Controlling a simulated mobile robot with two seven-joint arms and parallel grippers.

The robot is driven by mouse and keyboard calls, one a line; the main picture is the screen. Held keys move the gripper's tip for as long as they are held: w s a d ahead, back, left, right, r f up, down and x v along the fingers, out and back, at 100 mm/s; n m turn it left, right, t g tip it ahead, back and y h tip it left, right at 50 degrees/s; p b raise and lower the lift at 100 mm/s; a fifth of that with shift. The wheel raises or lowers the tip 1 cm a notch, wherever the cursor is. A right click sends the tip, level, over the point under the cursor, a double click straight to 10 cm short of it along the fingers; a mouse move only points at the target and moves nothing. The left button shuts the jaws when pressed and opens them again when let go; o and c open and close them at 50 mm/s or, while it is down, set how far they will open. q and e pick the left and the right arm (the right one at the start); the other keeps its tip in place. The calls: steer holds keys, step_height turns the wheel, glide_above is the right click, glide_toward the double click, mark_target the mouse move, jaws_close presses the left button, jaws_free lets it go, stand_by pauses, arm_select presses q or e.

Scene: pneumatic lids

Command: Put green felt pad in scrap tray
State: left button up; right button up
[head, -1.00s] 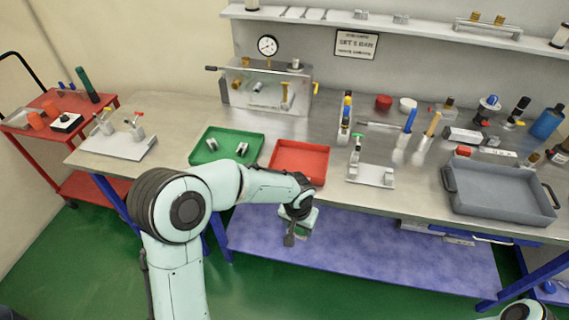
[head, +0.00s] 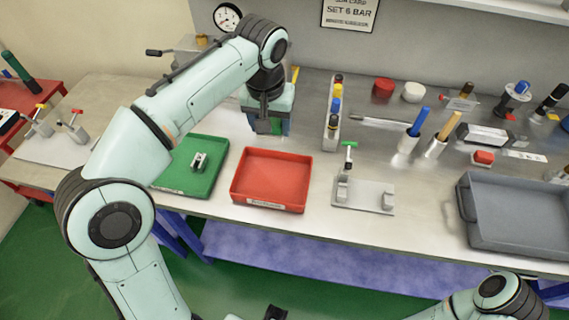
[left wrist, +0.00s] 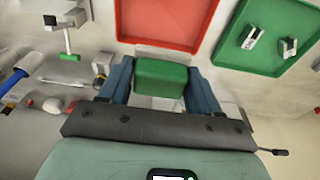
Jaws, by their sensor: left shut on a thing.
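My left gripper (head: 268,122) is shut on the green felt pad (head: 276,126). In the left wrist view the pad (left wrist: 160,78) is a green block between the two blue fingers (left wrist: 160,88). The red tray (head: 271,180) has a front label too small to read, and looks empty. It also shows in the left wrist view (left wrist: 165,25). The green tray (head: 185,178) holds small metal parts.
A metal fixture (head: 362,195) with a green-topped lever stands right of the red tray. A rack of coloured bottles (head: 332,115) stands behind it. A grey bin (head: 515,215) is at the right. Two handled tools stand upright in holders.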

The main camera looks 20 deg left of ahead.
arm_select(q)
steer(key=shift+f, duration=0.1)
steer(key=f, duration=0.2)
steer(key=f+b, duration=0.1)
steer(key=f, duration=0.1)
steer(key=s+f+b, duration=0.1)
steer(key=shift+f, duration=0.4)
steer(key=b, duration=0.1)
glide_above(273, 180)
steer(key=f, duration=0.8)
steer(key=shift+s+d+f, duration=0.1)
steer(key=shift+s+f, duration=0.15)
steer(key=shift+f, duration=0.05)
steer(key=shift+f+b, duration=0.5)
steer(key=shift+f, duration=1.85)
arm_select(e)
steer(key=shift+s+f, duration=0.35)
steer(key=shift+f, duration=0.45)
steer(key=shift+s+f, duration=0.35)
steer(key=shift+f, duration=0.4)
steer(key=shift+s+f, duration=0.35)
steer(key=shift+f, duration=0.45)
arm_select(q)
steer(key=shift+f, duration=0.1)
steer(key=shift+f, duration=0.15)
steer(key=o, duration=1.1)
arm_select(e)
steer(key=shift+f, duration=0.1)
